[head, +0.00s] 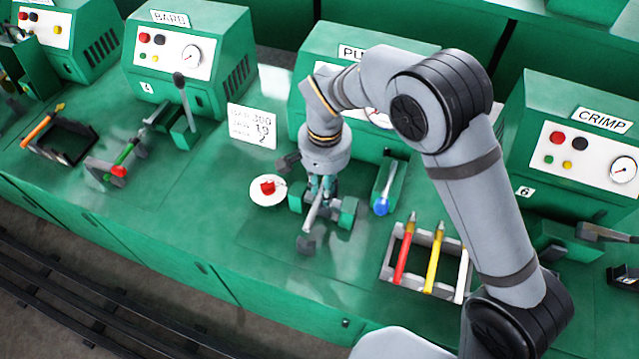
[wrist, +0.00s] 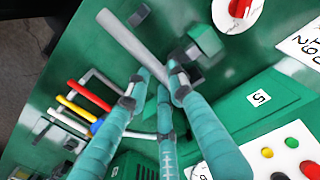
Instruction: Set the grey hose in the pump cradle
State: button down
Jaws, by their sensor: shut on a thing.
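The grey hose (head: 311,214) is a pale straight tube held in my gripper (head: 322,188), which points down at the pump bench. In the wrist view the teal fingers (wrist: 161,88) close around one end of the hose (wrist: 130,42), and its other end sticks out to the upper left. The pump cradle shows as a green block (head: 347,212) right of the hose and a dark grey support (head: 305,245) at the near side. In the wrist view a green cradle block (wrist: 207,38) is right of the hose. I cannot tell whether the hose touches the cradle.
A rack (head: 394,268) with red, yellow and white hoses stands to the right. A blue-knobbed lever (head: 382,206) is between it and the cradle. A white disc with a red button (head: 268,190) lies left. A white card (head: 251,127) stands behind. The bench front left is clear.

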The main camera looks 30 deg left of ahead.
jog(key=shift+s+a+f, duration=0.35)
jog(key=shift+a+f, duration=0.1)
jog(key=shift+a, duration=0.2)
jog(key=shift+d+f+b, duration=0.15)
jog(key=shift+f+b, duration=0.5)
jog(key=shift+f, duration=0.2)
notch_tip(320, 180, down, 9)
jog(key=b, duration=0.6)
jog(key=shift+r+b, duration=0.15)
jog(key=shift+b, duration=0.25)
jog(key=shift+r, duration=0.1)
jog(key=c, duration=1.4)
grip_release()
jog(key=shift+c, duration=0.2)
notch_tip(320, 180, up, 12)
